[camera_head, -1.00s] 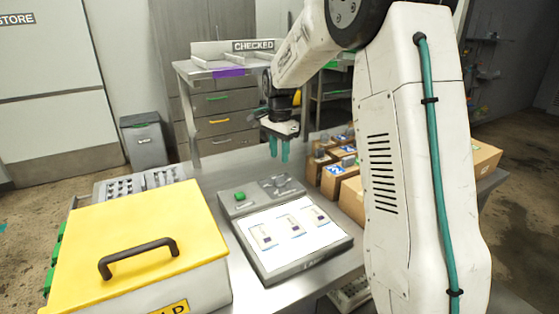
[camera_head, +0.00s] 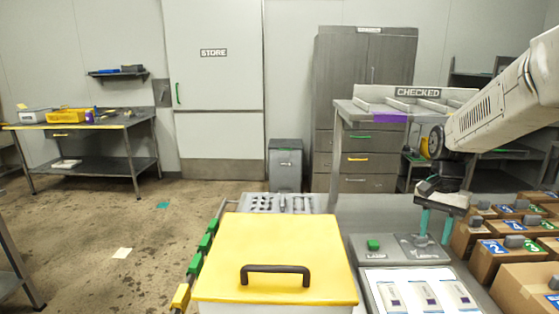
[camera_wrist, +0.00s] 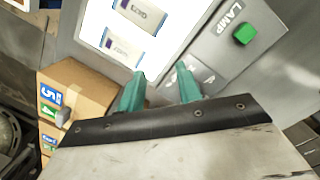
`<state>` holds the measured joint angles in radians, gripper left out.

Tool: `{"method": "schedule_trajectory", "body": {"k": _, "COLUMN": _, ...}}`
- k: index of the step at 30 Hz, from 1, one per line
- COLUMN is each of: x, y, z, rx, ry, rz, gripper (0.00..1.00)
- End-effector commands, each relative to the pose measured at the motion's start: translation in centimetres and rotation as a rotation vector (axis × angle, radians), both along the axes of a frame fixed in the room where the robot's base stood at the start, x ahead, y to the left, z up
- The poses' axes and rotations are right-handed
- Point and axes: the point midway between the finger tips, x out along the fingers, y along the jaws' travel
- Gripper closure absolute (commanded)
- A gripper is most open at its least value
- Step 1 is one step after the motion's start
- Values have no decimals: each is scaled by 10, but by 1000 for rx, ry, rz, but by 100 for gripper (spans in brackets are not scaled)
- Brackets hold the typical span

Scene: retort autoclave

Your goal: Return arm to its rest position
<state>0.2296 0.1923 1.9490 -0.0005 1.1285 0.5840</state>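My gripper (camera_head: 434,224) hangs with its two teal fingers pointing down, above the back edge of the lamp panel at the right in the head view. In the wrist view, the fingers of my gripper (camera_wrist: 160,88) stand apart with nothing between them. Below them lies the grey lamp panel (camera_wrist: 215,50) with a green button (camera_wrist: 244,34). My white arm reaches in from the right edge of the head view. The fingers look clear of the panel, but the exact gap cannot be told.
A yellow-lidded box (camera_head: 275,245) with a black handle stands front centre. Cardboard boxes (camera_head: 492,262) crowd the right side. A lit screen (camera_head: 420,284) holds several sachets. Behind is the CHECKED shelf (camera_head: 370,104). The floor (camera_head: 110,225) at left is mostly open.

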Motion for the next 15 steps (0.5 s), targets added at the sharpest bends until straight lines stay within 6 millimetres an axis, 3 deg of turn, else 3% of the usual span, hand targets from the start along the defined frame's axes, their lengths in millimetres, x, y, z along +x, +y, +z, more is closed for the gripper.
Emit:
{"method": "schedule_trajectory", "body": {"k": 9, "x": -126, "y": 55, "z": 44, "rx": 40, "ry": -20, "rz": 430, "gripper": 65}}
{"method": "schedule_trajectory", "body": {"k": 15, "x": -207, "y": 83, "z": 54, "rx": 40, "ry": -66, "rz": 657, "gripper": 65}}
